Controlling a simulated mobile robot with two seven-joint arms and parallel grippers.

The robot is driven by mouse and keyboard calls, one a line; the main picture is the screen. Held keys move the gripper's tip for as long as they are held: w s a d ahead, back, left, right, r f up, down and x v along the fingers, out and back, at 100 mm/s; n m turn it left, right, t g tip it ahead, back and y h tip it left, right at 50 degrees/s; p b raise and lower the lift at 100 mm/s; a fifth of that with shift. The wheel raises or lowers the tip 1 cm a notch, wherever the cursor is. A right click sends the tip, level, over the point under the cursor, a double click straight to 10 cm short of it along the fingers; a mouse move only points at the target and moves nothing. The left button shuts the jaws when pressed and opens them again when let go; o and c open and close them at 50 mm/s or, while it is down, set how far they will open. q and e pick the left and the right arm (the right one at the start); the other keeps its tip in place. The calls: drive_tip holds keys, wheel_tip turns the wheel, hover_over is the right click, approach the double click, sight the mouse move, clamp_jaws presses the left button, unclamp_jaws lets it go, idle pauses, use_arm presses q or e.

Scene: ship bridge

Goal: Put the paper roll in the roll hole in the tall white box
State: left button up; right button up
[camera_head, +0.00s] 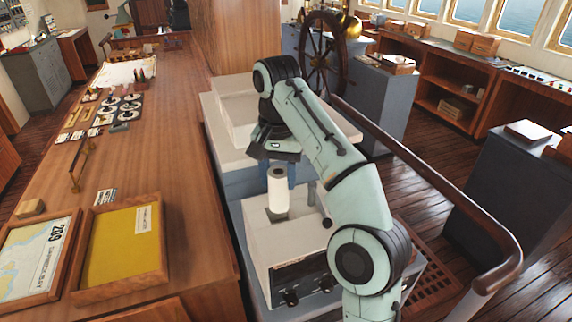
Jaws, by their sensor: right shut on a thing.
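The paper roll (278,194) is a white upright cylinder with a dark core opening at its top. My right gripper (279,167) is above it, pointing down and shut on it, though the fingers are mostly hidden by the gripper body. The tall white box (256,246) stands below, with dark knobs on its front. The roll's lower end is at the dark roll hole (268,214) in the box's top. I cannot tell how far the roll is inside the hole. My right arm covers the box's right part. My left gripper is not in view.
A long wooden counter (165,140) with framed charts (122,240) runs along the left. Another white box (235,108) stands behind the tall one. A wooden handrail (430,180) curves past my arm on the right. A ship's wheel (321,55) is behind.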

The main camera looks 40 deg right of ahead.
sight(279, 202)
drive_tip(key=shift+w+d+f, duration=0.1)
drive_tip(key=shift+d, duration=0.05)
drive_tip(key=shift+f, duration=3.25)
drive_tip(key=shift+f, duration=0.6)
drive_tip(key=o, duration=1.3)
drive_tip(key=shift+o, duration=0.2)
wheel_tip(279, 202, up, 6)
drive_tip(key=shift+w, duration=0.1)
drive_tip(key=shift+s+r, duration=0.2)
drive_tip(key=shift+r, duration=0.55)
